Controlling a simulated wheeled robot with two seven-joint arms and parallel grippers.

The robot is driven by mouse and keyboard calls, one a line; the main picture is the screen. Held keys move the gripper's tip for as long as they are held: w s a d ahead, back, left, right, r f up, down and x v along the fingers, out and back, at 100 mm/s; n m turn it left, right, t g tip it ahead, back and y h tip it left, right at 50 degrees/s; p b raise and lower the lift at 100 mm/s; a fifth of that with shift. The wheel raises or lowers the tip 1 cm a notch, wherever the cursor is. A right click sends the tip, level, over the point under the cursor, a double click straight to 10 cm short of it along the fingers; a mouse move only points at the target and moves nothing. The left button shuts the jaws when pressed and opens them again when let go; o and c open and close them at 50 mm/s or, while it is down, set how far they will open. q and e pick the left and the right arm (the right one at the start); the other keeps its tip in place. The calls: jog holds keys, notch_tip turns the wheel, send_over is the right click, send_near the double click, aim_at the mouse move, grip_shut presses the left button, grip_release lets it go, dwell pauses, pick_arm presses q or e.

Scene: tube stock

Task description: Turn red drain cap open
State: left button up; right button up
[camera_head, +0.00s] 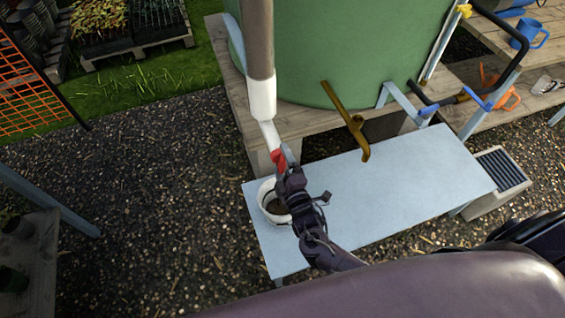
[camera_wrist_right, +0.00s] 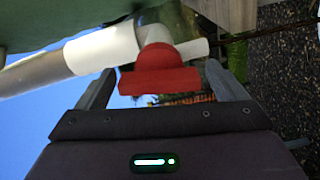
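The red drain cap (camera_wrist_right: 160,75) sits at the end of a white pipe fitting (camera_wrist_right: 105,48), with a flat red bar facing the right wrist camera. In the head view the cap (camera_head: 278,159) shows as a small red patch below the white fitting, partly hidden by my gripper. My right gripper (camera_head: 287,163) is at the cap. In the right wrist view its two fingers stand wide apart, one on each side of the red bar, with gaps on both sides. My left gripper is not in view.
A white pot (camera_head: 266,205) with dark contents stands below the cap on a light blue bench (camera_head: 400,185). A green tank (camera_head: 350,50) rises behind on a wooden stand. A brass tap (camera_head: 348,120) juts out to the right of the cap. Gravel lies open to the left.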

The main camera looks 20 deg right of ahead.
jog(key=s, duration=0.7)
jog(key=shift+s+d+b, duration=0.15)
jog(key=shift+s+b, duration=0.15)
jog(key=shift+s, duration=0.1)
jog(key=s+d+f+m+g, duration=0.2)
jog(key=s+f+g, duration=0.1)
jog(key=f, duration=0.4)
jog(key=s+d+f+m+g, duration=0.2)
jog(key=s+f, duration=0.1)
jog(key=f, duration=0.5)
jog(key=s+d+f+m+g, duration=0.2)
jog(key=s+f+g, duration=0.1)
jog(key=f, duration=0.4)
jog(key=s+f+m+g, duration=0.2)
jog(key=s+f, duration=0.3)
jog(key=s, duration=0.3)
jog(key=s+d+f+m+g, duration=0.1)
jog(key=s+f+m+g, duration=0.2)
jog(key=s, duration=0.5)
jog(key=s+f+m+g, duration=0.2)
jog(key=s+f+g, duration=0.2)
jog(key=s+f, duration=0.3)
jog(key=shift+s+d+m+h, duration=0.3)
jog(key=shift+s+d+m, duration=0.1)
jog(key=shift+s, duration=0.6)
